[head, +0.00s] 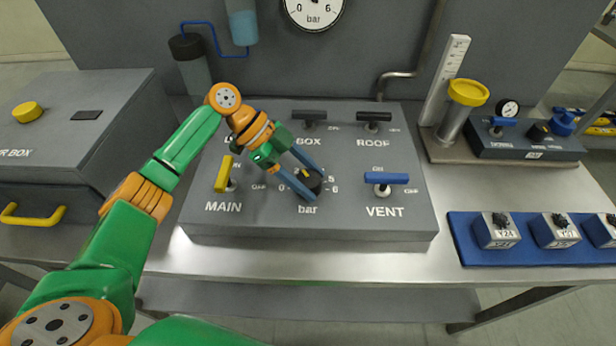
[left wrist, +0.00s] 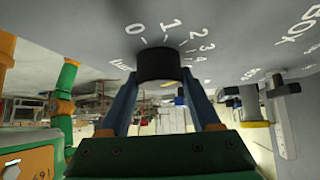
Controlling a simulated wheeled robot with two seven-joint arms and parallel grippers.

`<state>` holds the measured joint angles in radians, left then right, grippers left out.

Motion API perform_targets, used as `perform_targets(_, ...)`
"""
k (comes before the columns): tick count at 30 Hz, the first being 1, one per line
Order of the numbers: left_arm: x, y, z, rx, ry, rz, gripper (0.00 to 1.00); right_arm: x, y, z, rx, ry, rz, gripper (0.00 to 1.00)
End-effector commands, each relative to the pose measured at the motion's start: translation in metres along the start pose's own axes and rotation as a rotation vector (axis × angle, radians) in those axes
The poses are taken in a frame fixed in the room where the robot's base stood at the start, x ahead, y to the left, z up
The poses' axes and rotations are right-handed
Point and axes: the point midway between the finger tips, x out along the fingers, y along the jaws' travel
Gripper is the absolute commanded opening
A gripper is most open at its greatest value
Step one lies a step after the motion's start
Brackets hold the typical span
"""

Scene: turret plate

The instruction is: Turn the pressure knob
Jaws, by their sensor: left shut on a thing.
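The pressure knob (head: 309,181) is a black round knob on the grey turret panel (head: 350,218), above the word "bar" and inside a ring of numbers. Part of it is hidden by my gripper. My left gripper (head: 311,183) comes down on it from the upper left, with its two blue fingers on either side of the knob. In the left wrist view the black knob (left wrist: 159,65) sits between the two blue finger tips (left wrist: 159,78), with the numbers 0 to 4 showing beyond it. My left gripper is shut on the knob. My right gripper is not in view.
A yellow MAIN lever (head: 223,174) stands left of the knob and a blue VENT lever (head: 386,178) right of it. Black levers (head: 309,117) and (head: 374,117) are behind. A round bar gauge (head: 314,8) hangs on the back wall. A blue tray (head: 462,240) holds blocks at right.

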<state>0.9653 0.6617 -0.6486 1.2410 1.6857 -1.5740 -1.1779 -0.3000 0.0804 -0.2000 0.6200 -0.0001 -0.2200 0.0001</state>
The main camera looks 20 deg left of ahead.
Motion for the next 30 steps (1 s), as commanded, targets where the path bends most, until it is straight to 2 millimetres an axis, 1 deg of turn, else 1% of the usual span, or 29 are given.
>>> perform_targets(5, 0.002, 0.001, 0.002, -0.003, -0.005, 0.005, 0.08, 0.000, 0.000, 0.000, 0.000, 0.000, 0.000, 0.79)
perform_targets(6, 0.002, 0.001, 0.002, -0.003, -0.005, 0.005, 0.69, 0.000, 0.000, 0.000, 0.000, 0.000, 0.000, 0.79)
perform_targets(9, 0.001, 0.001, 0.002, -0.003, -0.004, 0.004, 0.94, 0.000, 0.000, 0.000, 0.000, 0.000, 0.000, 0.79)
perform_targets(17, 0.001, 0.001, 0.001, -0.002, -0.003, 0.002, 0.94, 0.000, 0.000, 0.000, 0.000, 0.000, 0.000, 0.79)
perform_targets(19, -0.004, 0.000, 0.002, -0.002, -0.002, -0.001, 0.94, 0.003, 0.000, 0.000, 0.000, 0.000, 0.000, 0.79)
perform_targets(20, -0.009, -0.001, 0.002, -0.002, -0.003, -0.002, 0.94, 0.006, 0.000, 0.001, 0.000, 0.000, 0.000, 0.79)
perform_targets(24, -0.039, -0.001, 0.003, -0.002, -0.002, -0.004, 0.94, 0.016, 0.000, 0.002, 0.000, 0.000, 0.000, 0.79)
perform_targets(27, -0.058, -0.001, 0.002, -0.002, -0.002, -0.002, 0.94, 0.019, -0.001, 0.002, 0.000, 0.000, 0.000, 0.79)
perform_targets(30, -0.068, 0.000, 0.001, -0.002, -0.003, 0.002, 0.94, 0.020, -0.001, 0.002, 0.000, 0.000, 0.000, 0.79)
